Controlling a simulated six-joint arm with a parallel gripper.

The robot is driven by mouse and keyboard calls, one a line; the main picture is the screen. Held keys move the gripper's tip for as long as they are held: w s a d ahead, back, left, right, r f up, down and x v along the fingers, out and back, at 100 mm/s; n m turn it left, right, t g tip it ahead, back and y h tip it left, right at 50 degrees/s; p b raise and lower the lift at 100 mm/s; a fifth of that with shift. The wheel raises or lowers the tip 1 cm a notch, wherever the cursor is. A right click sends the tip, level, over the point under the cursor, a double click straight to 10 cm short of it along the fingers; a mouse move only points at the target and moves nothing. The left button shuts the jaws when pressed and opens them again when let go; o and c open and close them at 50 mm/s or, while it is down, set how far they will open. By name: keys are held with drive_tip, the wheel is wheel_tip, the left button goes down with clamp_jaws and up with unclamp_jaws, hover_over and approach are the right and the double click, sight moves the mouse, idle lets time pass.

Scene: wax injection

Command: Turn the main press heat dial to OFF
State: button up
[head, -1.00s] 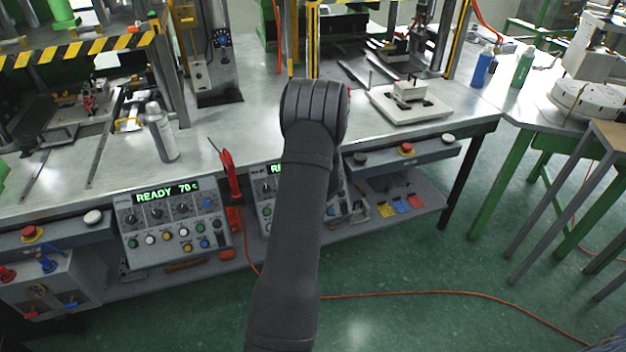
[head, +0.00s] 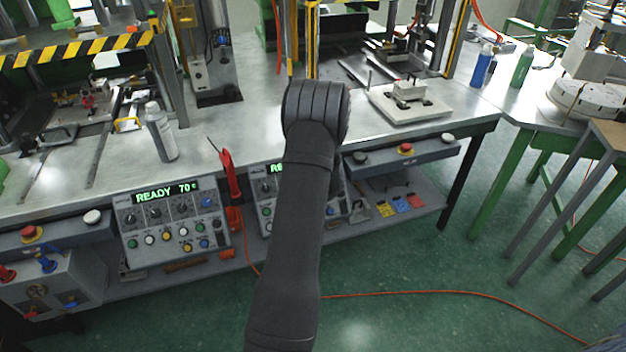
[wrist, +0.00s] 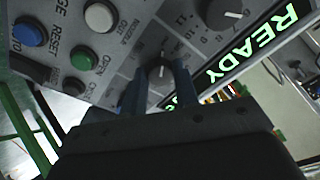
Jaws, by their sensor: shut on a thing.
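In the wrist view my gripper (wrist: 158,82) has one finger on each side of a small dark dial (wrist: 160,72) and is shut on it. The dial sits upside down in this view on a grey control panel (wrist: 130,62), and its pointer setting is too small to read. In the head view my arm covers the gripper, the dial and much of the right control panel (head: 262,212). A second control panel (head: 125,240) with a green "READY 70" display stands further left.
In the wrist view another large dial (wrist: 222,12), a lit READY display (wrist: 245,45), a white button (wrist: 100,17) and a blue button (wrist: 28,33) lie close to the fingers. In the head view a red tool (head: 230,178) hangs between the panels.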

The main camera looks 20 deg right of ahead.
drive_tip(key=o, duration=1)
drive_tip(key=shift+c, duration=0.2)
drive_tip(key=d+v, duration=0.1)
drive_tip(key=v, duration=1.6)
drive_tip(key=shift+s+a+r, duration=0.15)
drive_tip(key=shift+s+a, duration=0.05)
drive_tip(key=shift+a, duration=0.25)
drive_tip(key=x, duration=1.7)
drive_tip(key=shift+w+a, duration=0.1)
drive_tip(key=shift+w, duration=0.1)
drive_tip(key=shift+s, duration=0.1)
